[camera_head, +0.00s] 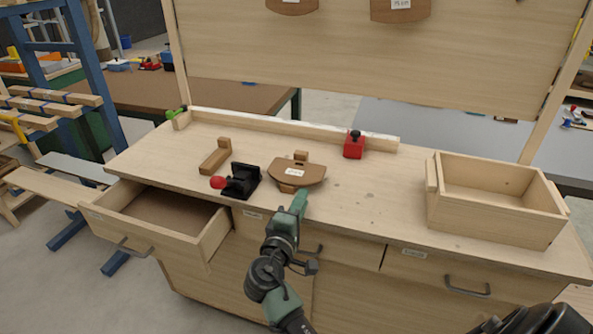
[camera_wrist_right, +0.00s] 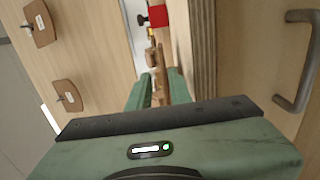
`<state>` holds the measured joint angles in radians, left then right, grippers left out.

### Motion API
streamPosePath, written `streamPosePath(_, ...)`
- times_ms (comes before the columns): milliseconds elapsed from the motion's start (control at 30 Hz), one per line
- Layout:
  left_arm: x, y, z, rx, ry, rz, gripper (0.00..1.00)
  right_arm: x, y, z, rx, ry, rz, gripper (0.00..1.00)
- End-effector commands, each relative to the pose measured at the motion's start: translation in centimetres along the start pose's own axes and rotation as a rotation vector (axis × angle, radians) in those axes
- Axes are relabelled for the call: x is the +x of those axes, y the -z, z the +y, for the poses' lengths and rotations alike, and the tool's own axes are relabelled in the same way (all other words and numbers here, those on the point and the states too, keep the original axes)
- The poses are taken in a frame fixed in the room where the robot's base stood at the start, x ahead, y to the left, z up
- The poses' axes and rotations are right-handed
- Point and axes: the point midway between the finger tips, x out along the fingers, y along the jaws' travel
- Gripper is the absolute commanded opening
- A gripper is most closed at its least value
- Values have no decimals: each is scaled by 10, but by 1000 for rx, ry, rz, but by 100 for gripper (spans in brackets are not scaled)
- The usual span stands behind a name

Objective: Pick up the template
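The template (camera_head: 297,173) is a brown, curved flat piece with a white label. It sits over small wooden blocks near the front of the workbench (camera_head: 345,205). My right gripper (camera_head: 299,203) is at its front edge, with its fingertips overlapping that edge in the head view. In the right wrist view a brown strip, likely the template (camera_wrist_right: 159,88), runs between the two green fingers of the right gripper (camera_wrist_right: 160,92). The gap is narrow; whether both fingers press on it is not clear. My left gripper is not in view.
A black clamp with a red knob (camera_head: 240,182) stands just left of the template. A wooden block (camera_head: 216,157), a red block (camera_head: 354,146) and an open wooden box (camera_head: 495,205) are on the bench. An open drawer (camera_head: 160,215) juts out at the front left.

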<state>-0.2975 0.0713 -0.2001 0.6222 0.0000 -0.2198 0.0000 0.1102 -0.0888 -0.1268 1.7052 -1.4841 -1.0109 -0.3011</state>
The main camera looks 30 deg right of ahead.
Motion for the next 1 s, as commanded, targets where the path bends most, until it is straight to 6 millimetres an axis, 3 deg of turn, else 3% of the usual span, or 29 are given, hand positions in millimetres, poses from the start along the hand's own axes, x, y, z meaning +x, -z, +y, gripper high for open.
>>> streamPosePath(433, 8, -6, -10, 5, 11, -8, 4, 58, 9, -4, -2, -1, 0, 20)
streamPosePath(733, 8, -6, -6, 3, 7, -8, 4, 63, 9, -4, 0, 1, 1, 20)
streamPosePath(800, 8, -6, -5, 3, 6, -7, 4, 63, 9, -4, 0, 1, 1, 1)
streamPosePath(1000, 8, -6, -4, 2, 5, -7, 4, 62, 9, -3, 0, 0, 1, 0)
